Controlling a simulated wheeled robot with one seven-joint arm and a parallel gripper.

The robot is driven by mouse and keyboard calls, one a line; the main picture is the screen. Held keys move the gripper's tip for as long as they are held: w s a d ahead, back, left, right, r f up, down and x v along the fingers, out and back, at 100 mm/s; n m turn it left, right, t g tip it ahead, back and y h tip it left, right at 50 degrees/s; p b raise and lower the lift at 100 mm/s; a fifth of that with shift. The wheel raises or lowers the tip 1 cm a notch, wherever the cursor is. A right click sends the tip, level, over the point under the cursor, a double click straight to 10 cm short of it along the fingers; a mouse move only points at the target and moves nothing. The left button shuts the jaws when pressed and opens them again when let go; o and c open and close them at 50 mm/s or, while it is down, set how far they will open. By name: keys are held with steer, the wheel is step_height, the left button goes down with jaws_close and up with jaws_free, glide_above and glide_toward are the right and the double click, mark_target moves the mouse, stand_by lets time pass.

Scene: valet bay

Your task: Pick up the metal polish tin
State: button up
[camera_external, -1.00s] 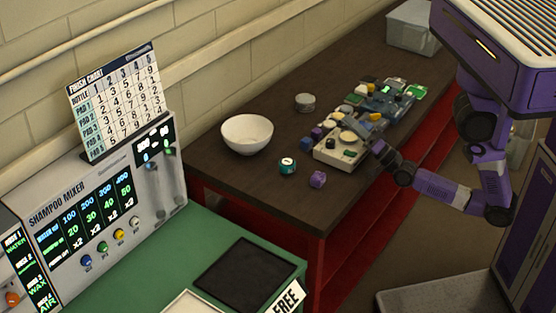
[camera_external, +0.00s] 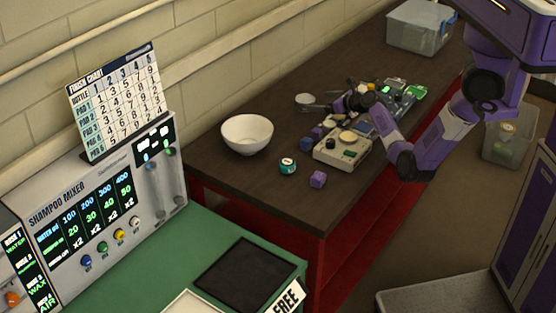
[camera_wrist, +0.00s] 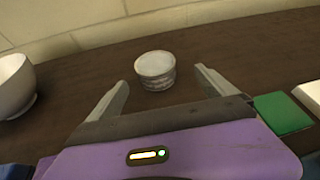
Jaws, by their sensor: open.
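The metal polish tin appears to be the small round grey tin (camera_external: 304,99) near the wall side of the dark bench. In the wrist view the tin (camera_wrist: 156,70) stands upright with a pale lid and grey side. My gripper (camera_external: 325,104) is open and close beside the tin in the external view. In the wrist view the two fingers of my gripper (camera_wrist: 161,79) point toward the tin, one on either side of its line, with the tin just beyond or between the tips. I cannot tell whether either finger touches it.
A white bowl (camera_external: 247,134) stands left of the tin. A clear bin (camera_external: 419,27) stands at the far end. The wall runs behind the tin.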

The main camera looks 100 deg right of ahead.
mark_target(306, 102)
steer(key=shift+w+d+f, duration=0.15)
steer(key=shift+w, duration=0.15)
steer(key=shift+x, duration=3.65)
steer(key=shift+w+f, duration=0.1)
steer(key=shift+f, duration=0.05)
steer(key=c, duration=1.7)
